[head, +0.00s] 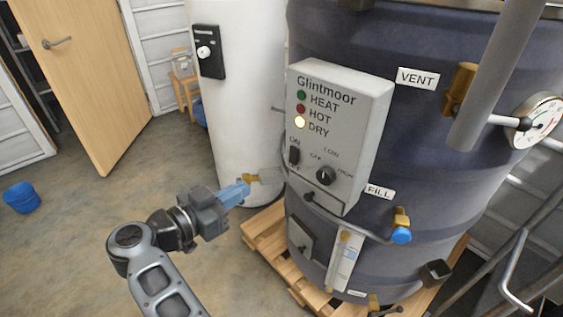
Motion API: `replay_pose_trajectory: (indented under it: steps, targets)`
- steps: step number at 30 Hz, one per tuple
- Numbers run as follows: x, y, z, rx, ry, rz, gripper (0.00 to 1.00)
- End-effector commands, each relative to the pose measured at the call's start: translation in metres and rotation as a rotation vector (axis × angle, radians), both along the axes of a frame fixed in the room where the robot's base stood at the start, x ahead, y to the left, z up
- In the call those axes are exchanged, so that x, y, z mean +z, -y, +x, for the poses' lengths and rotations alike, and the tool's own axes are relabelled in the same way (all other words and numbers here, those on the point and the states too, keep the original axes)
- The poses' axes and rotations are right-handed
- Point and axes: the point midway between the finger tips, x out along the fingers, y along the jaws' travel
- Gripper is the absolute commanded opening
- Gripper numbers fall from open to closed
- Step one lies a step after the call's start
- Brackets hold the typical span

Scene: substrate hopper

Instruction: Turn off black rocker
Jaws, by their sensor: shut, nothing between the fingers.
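The black rocker (294,156) is on the front of the grey Glintmoor control box (336,125), at its lower left, between an ON mark above and a mostly unreadable mark below. Which way the rocker is tipped is too small to tell. My gripper (246,188) has light blue fingers, shut and empty. In the picture it is left of and below the rocker, apart from the box, in front of the white tank's lower part.
A black knob (325,176) is right of the rocker. The DRY lamp (299,122) is lit yellow. The dark blue vessel (430,110) stands on a wooden pallet (262,238), beside a white tank (245,90). A FILL pipe runs below the box.

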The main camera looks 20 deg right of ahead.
Motion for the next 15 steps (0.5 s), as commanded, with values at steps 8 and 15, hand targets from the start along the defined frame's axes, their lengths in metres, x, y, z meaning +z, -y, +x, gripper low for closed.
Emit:
replay_pose_trajectory:
  steps: [8, 15]
  targets:
    - [0.000, 0.001, 0.000, 0.001, 0.002, -0.001, 0.00]
    - [-0.003, 0.025, 0.010, -0.002, 0.002, -0.002, 0.00]
